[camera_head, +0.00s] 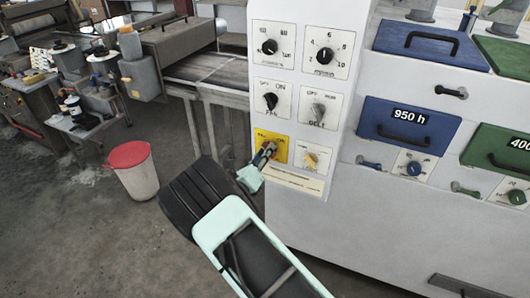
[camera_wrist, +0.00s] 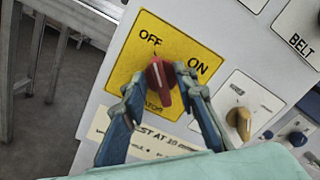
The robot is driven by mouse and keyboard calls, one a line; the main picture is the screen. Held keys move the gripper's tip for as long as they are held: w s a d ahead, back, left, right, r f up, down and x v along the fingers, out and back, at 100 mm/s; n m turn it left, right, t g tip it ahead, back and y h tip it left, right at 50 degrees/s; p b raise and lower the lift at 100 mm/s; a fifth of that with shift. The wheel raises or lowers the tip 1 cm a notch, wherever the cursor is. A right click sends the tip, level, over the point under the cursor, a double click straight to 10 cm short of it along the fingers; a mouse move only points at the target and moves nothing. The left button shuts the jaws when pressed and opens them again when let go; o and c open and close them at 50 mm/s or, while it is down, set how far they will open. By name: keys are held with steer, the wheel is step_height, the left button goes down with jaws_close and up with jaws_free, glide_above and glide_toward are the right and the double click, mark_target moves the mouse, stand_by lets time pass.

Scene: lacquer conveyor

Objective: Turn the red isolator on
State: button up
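The red isolator (camera_wrist: 157,88) is a red knob on a yellow plate (camera_wrist: 190,48) marked OFF and ON. In the wrist view its upper end points toward OFF. The yellow plate also shows in the head view (camera_head: 282,151), with the knob partly covered by my fingers. My gripper (camera_wrist: 160,78) has one blue-grey finger on each side of the red knob. The fingers stand apart around it; I cannot tell whether the tips touch it. My gripper also shows at the panel in the head view (camera_head: 262,160).
A yellow-orange knob (camera_wrist: 239,122) sits just right of the plate. Black knobs (camera_head: 270,101) and dials (camera_head: 325,56) are above on the white panel. A red-topped bin (camera_head: 137,178) stands on the floor at left. Conveyor legs (camera_head: 205,125) stand left of the panel.

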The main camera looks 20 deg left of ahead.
jaws_close()
steer(key=shift+f+m+b, duration=0.1)
steer(key=shift+m+b, duration=0.2)
steer(key=shift+b, duration=0.05)
steer(key=m+b, duration=0.6)
steer(key=b, duration=0.1)
steer(key=m+b, duration=0.6)
steer(key=b, duration=0.2)
steer(key=m+b, duration=0.7)
steer(key=b, duration=0.1)
steer(key=shift+d, duration=0.4)
